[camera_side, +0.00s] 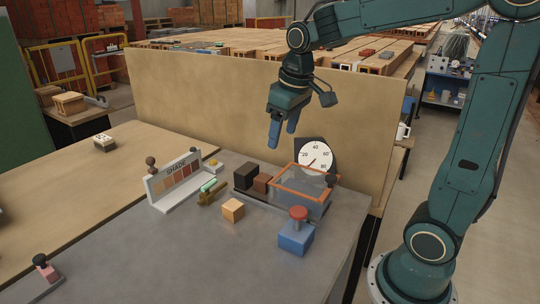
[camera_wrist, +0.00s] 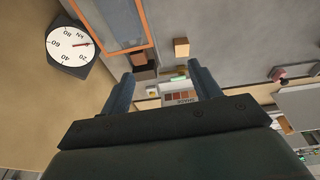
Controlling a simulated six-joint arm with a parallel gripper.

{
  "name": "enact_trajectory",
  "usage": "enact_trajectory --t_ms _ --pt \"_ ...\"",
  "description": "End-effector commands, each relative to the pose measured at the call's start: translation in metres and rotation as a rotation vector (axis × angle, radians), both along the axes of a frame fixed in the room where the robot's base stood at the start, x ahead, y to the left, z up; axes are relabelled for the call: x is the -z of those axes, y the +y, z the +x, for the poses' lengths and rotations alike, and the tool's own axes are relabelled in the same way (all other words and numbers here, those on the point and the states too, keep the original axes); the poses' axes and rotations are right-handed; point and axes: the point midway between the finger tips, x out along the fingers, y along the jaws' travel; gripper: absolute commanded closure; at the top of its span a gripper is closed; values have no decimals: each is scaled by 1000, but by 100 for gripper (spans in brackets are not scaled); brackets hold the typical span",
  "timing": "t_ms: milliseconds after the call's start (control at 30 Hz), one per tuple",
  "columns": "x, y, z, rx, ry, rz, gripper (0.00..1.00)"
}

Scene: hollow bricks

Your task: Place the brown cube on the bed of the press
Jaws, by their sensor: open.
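A reddish-brown cube (camera_side: 262,183) sits beside a darker, near-black cube (camera_side: 245,175) at the left end of the press. The brown cube (camera_wrist: 138,59) is small and partly crowded by the dark one (camera_wrist: 146,73) in the wrist view. The press has an orange-framed clear guard (camera_side: 305,182); its bed is mostly hidden under and behind this guard. A lighter tan cube (camera_side: 232,209) lies apart in front. My gripper (camera_side: 282,143) is open and empty, high above and behind the cubes; its spread fingers also show in the wrist view (camera_wrist: 162,86).
A round dial (camera_side: 316,156) stands behind the press. A blue box with a red button (camera_side: 297,231) is in front. A shade board (camera_side: 175,180) stands left, with small items beside it. A tan partition (camera_side: 220,105) runs behind.

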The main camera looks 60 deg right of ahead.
Motion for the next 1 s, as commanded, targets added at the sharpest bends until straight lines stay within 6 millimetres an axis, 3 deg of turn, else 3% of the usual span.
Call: enact_trajectory --t_ms 300,600,800,1000 --pt "-18 34 -65 -6 -112 3 38" --pt "-13 55 -123 -10 -209 21 38" --pt "-6 62 -148 -12 -255 35 38" --pt "-2 64 -157 -11 -271 41 38"
